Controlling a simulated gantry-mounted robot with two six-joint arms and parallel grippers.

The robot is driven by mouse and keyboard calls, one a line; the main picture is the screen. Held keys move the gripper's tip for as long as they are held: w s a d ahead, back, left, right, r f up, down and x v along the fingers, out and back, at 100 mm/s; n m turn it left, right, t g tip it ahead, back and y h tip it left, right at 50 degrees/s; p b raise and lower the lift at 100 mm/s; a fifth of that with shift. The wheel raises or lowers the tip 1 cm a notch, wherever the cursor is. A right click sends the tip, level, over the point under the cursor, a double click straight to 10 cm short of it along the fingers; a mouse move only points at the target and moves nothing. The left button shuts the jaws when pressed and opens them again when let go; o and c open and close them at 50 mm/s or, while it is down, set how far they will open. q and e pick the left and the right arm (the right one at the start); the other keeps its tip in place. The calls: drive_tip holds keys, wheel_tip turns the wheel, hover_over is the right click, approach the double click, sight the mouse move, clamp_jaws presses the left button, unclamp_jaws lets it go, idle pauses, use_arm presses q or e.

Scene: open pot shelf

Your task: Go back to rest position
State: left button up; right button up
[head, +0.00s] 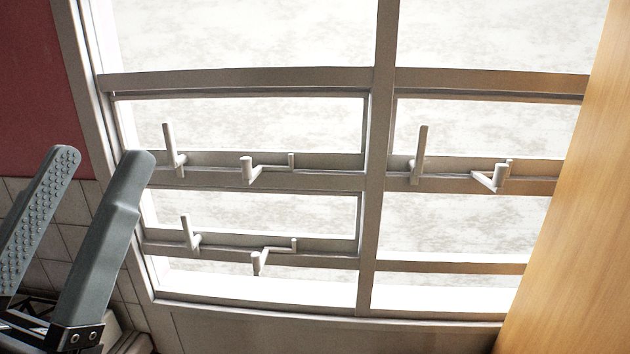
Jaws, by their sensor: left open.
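My left gripper (96,160) is in the lower left of the head view. Its two grey fingers point up and stand apart, with nothing between them. The inner face of the left finger shows a studded pad. The fingers appear in front of the wall and the left edge of the window frame; I cannot tell how far off they are. My right gripper does not show. No pot or shelf can be made out.
A window with a grey frame (382,130) fills the middle, with several handles such as one upper left (172,150). A wooden panel (575,200) stands at the right. A red wall (38,80) above grey tiles (65,235) is at the left.

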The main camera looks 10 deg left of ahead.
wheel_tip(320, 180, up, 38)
drive_tip(key=p, duration=3.6)
